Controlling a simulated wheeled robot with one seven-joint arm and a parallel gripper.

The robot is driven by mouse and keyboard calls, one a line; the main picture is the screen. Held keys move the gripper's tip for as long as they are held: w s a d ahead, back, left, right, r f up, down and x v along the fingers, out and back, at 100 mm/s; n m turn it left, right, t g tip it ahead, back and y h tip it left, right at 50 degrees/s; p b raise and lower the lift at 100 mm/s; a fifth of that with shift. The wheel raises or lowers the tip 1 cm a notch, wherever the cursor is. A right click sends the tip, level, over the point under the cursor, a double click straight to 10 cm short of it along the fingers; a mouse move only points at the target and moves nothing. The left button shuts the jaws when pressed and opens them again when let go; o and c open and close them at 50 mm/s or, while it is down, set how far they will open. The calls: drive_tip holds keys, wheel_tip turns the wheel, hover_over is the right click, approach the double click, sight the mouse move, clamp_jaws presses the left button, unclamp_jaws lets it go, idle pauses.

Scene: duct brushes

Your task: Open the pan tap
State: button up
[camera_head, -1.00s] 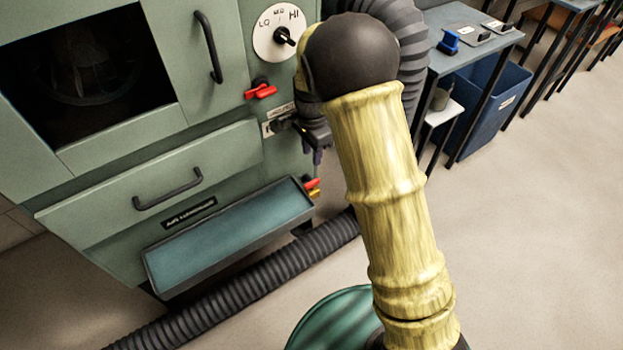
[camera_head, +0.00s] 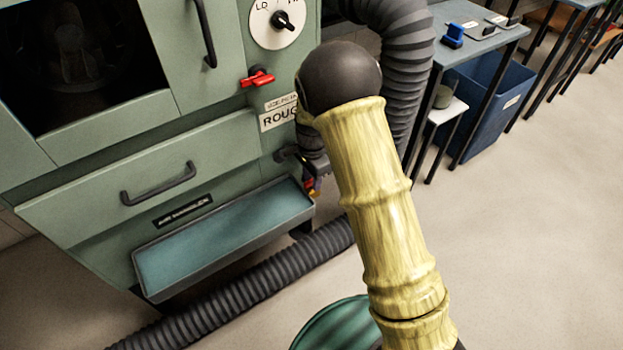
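The pan tap (camera_head: 311,188) is a small brass tap with a red handle at the right end of the shallow pan (camera_head: 215,262), low on the green cabinet. Only a bit of red and brass shows, because my gripper (camera_head: 315,182) is right over it. My gripper is dark and points downward at the tap. Whether its fingers touch the handle is too small to tell. My arm hides part of the gripper, and its opening is not clear.
A red lever (camera_head: 257,79) sits higher on the cabinet (camera_head: 225,150), below a round dial (camera_head: 280,20). A drawer handle (camera_head: 158,184) juts out left of the tap. A ribbed hose (camera_head: 250,295) runs below the pan. Floor to the right is open.

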clamp_jaws()
drive_tip(key=shift+r+n+p, duration=0.15)
drive_tip(key=shift+n+p, duration=0.15)
drive_tip(key=shift+p, duration=0.3)
drive_tip(key=shift+r+n+p, duration=0.1)
drive_tip(key=shift+n+p, duration=0.7)
drive_tip(key=shift+p, duration=0.4)
drive_tip(key=n+p, duration=0.3)
drive_tip(key=p, duration=0.1)
drive_tip(key=n+p, duration=0.5)
drive_tip(key=n, duration=0.1)
drive_tip(key=shift+n, duration=0.4)
drive_tip(key=n+p, duration=0.3)
drive_tip(key=n, duration=0.3)
drive_tip(key=shift+f+p, duration=0.2)
drive_tip(key=shift+p, duration=0.2)
